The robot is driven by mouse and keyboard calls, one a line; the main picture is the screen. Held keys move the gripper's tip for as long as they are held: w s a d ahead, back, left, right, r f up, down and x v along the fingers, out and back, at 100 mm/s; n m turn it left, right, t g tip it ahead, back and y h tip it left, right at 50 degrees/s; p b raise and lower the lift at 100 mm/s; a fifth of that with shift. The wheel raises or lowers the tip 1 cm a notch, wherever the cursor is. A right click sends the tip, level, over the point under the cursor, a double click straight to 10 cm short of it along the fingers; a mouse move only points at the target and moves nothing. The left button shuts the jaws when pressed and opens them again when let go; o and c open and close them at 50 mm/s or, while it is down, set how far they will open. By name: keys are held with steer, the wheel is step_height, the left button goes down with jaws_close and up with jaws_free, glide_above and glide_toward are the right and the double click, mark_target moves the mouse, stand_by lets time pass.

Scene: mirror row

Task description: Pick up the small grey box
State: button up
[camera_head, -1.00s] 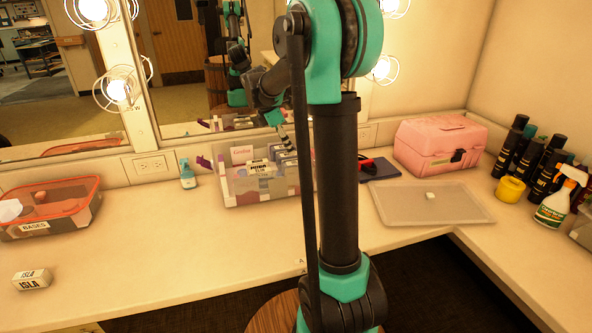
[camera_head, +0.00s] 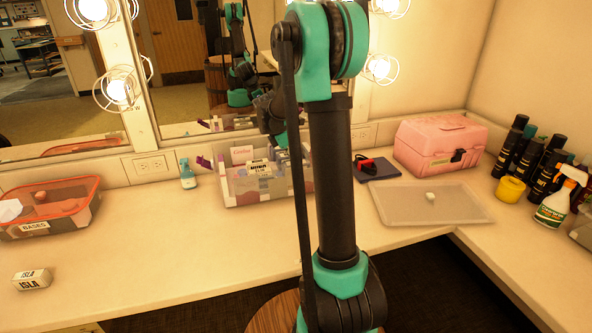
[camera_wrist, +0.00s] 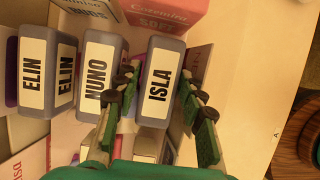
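Several small grey boxes with white name labels stand in a row in the wrist view: ELIN (camera_wrist: 46,70), NUNO (camera_wrist: 101,72) and ISLA (camera_wrist: 160,82). My gripper (camera_wrist: 158,88) is open, one finger on each side of the ISLA box; I cannot tell whether the fingers touch it. In the head view the clear organiser (camera_head: 232,190) holding boxes and cards stands against the mirror wall, and my arm hides its right part and my gripper's fingers. Another small box labelled ISLA (camera_head: 31,279), pale in this light, lies on the counter at the left.
A blue bottle (camera_head: 187,175) is left of the organiser. The front middle counter is clear.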

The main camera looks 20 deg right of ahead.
steer(key=shift+f, duration=0.25)
stand_by(0.4)
steer(key=shift+c, duration=0.2)
steer(key=c, duration=0.8)
steer(key=shift+r, duration=0.1)
steer(key=shift+c, duration=0.2)
